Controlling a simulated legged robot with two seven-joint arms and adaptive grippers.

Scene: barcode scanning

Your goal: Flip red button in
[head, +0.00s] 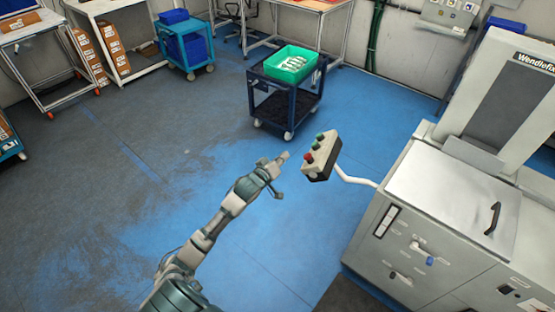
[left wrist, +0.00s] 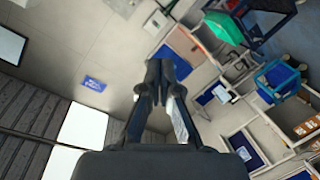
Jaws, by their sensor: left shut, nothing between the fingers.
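The red button (head: 309,157) sits on a pale control box (head: 324,152) in the head view, at the box's lower left end. Green buttons (head: 320,137) sit further up the same face. The box is held on a white curved arm from the grey machine. My left gripper (head: 283,157) is shut and empty, with its tip just left of the box. A small gap shows between the tip and the red button. In the left wrist view the closed fingers (left wrist: 165,68) point up the picture, and the control box does not show. My right gripper is out of view.
The grey machine (head: 433,210) fills the right side. A dark blue cart (head: 289,94) with a green crate (head: 283,74) stands behind the box. A blue cart (head: 187,45) stands at the back left. The floor left of my left arm is clear.

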